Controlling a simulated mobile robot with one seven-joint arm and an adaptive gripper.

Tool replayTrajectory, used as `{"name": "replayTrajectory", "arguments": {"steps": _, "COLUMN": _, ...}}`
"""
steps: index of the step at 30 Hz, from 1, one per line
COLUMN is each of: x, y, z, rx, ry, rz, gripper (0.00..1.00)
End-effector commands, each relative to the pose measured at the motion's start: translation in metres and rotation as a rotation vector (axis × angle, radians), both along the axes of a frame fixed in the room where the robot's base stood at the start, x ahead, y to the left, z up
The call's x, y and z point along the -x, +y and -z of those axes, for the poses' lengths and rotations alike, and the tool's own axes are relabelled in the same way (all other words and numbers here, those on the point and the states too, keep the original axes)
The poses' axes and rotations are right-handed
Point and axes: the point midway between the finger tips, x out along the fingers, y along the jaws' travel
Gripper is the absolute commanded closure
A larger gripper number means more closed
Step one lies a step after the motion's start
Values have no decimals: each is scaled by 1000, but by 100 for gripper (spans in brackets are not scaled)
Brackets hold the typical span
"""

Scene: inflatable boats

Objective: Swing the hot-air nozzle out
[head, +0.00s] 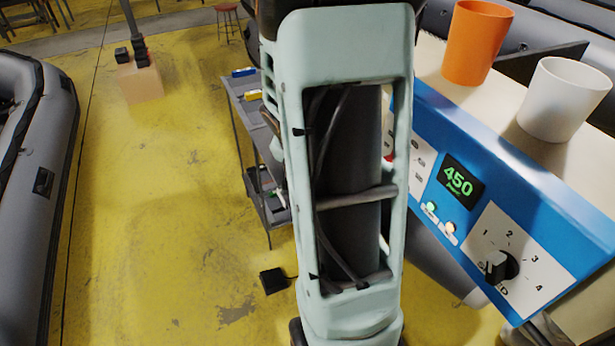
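A blue machine (552,200) with a beige top stands at the right in the head view. Its display (460,181) reads 450 in green. Below the display are a green-lit button and a pale yellow-lit button. A black speed knob (501,266) sits on a white dial marked 1 to 4. I cannot make out the hot-air nozzle; my own pale green arm link fills the middle and covers part of the machine. My gripper does not show.
An orange cup (477,42) and a white cup (565,99) stand on the machine's top. A grey cart (246,122) is behind my arm. A black pedal-like box (274,281) lies on the yellow floor. A grey inflatable boat (40,170) is at left; floor between is mostly clear.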

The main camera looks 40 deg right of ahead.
Motion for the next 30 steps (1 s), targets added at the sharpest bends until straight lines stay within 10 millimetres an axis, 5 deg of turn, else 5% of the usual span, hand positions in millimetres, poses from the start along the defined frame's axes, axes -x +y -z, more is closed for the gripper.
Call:
{"name": "replayTrajectory", "arguments": {"steps": 14, "x": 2, "y": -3, "z": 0, "rx": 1, "ry": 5, "rz": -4, "gripper": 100}}
{"name": "replayTrajectory", "arguments": {"steps": 15, "x": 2, "y": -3, "z": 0, "rx": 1, "ry": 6, "rz": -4, "gripper": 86}}
{"name": "replayTrajectory", "arguments": {"steps": 20, "x": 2, "y": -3, "z": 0, "rx": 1, "ry": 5, "rz": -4, "gripper": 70}}
{"name": "replayTrajectory", "arguments": {"steps": 30, "x": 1, "y": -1, "z": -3, "rx": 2, "ry": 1, "rz": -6, "gripper": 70}}
